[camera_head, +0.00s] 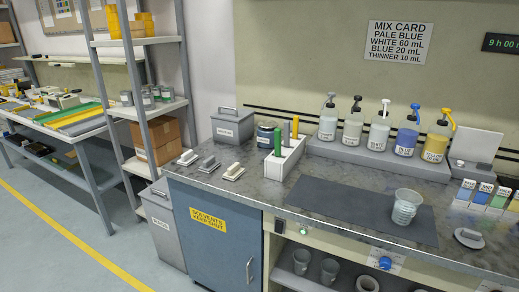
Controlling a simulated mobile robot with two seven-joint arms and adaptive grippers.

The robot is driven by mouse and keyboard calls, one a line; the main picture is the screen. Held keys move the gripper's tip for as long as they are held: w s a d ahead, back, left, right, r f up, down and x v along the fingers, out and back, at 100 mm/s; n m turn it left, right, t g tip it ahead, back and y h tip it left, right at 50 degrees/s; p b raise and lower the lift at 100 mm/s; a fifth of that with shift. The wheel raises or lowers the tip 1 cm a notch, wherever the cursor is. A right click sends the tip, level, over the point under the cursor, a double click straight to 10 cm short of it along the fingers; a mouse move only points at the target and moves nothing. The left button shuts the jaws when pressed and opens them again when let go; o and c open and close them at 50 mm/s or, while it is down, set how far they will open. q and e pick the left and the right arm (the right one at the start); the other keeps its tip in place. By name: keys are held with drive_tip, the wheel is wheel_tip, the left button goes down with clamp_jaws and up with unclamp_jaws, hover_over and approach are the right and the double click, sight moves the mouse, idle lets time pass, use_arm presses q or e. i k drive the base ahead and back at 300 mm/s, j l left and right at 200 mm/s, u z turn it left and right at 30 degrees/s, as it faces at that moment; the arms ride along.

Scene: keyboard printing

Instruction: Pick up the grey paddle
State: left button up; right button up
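I cannot pick out a grey paddle for certain. A white rack (291,158) on the counter holds upright sticks or handles: a green one (278,142), another that looks green behind it (286,134), and an orange-yellow one (295,127). Their lower ends are hidden in the rack. Left of the rack lie small flat pieces with blocks on them: a pale one (187,158), a grey one (208,164) and a cream one (233,171). Neither of my grippers is in view.
A clear beaker (405,207) stands on the dark mat (345,207). Several pump bottles (353,124) line the back ledge. A lidded grey bin (232,124) and a dark can (266,135) stand behind the rack. A round lid (468,238) lies at right. The mat's left part is clear.

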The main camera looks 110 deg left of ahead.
sight(287, 137)
drive_tip(key=u, duration=3.35)
